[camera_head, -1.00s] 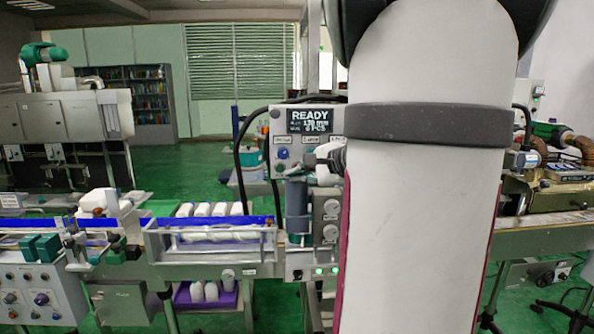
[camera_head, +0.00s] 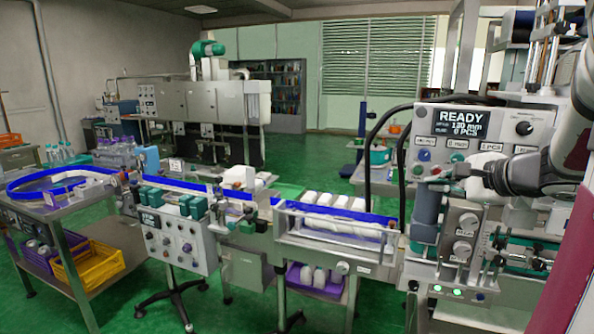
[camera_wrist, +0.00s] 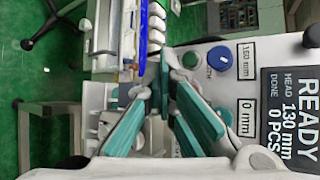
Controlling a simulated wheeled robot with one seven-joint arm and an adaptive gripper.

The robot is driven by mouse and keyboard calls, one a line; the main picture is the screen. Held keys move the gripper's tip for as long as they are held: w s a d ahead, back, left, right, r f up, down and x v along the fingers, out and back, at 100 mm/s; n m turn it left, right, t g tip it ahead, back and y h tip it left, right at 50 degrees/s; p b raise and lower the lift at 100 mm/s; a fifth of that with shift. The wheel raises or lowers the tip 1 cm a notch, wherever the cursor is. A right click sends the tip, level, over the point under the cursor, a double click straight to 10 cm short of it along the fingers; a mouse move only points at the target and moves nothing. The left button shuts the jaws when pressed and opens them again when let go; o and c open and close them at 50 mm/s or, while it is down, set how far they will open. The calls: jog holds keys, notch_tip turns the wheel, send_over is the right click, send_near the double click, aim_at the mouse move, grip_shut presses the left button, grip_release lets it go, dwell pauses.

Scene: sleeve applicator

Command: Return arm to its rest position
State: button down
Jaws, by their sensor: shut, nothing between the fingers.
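My gripper (camera_wrist: 160,72) shows in the wrist view with its teal-padded fingers converging at the tips, shut and empty. In the head view my gripper (camera_head: 447,173) is at the right, in front of the sleeve applicator's control panel (camera_head: 497,128). The panel's display (camera_head: 462,121) reads READY, 130 mm, 0 PCS. In the wrist view the display (camera_wrist: 290,112) is at the right, turned on its side, and a blue knob (camera_wrist: 219,58) is near the fingertips. I cannot tell whether the fingertips touch the panel. My arm hides part of the machine's right side.
A conveyor with a clear-walled section (camera_head: 335,232) holding white bottles runs left of the applicator. A purple crate (camera_head: 318,278) sits below it. A control box (camera_head: 180,240) on a stand and a yellow crate (camera_head: 90,268) are further left. Green floor is open between them.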

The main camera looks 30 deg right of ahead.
jog(key=a+f+n+g+y, duration=0.1)
jog(key=a+n+g+y, duration=0.35)
jog(key=a, duration=0.95)
jog(key=a+f+n+g+y, duration=0.1)
jog(key=a+f+n+y, duration=0.1)
jog(key=a+n, duration=0.9)
jog(key=s+a+f+n+g+h, duration=0.3)
jog(key=s+a+n, duration=0.5)
jog(key=s, duration=0.5)
jog(key=shift+s+a+f+h, duration=0.15)
jog(key=shift+a+f+h, duration=0.5)
jog(key=shift+a, duration=0.55)
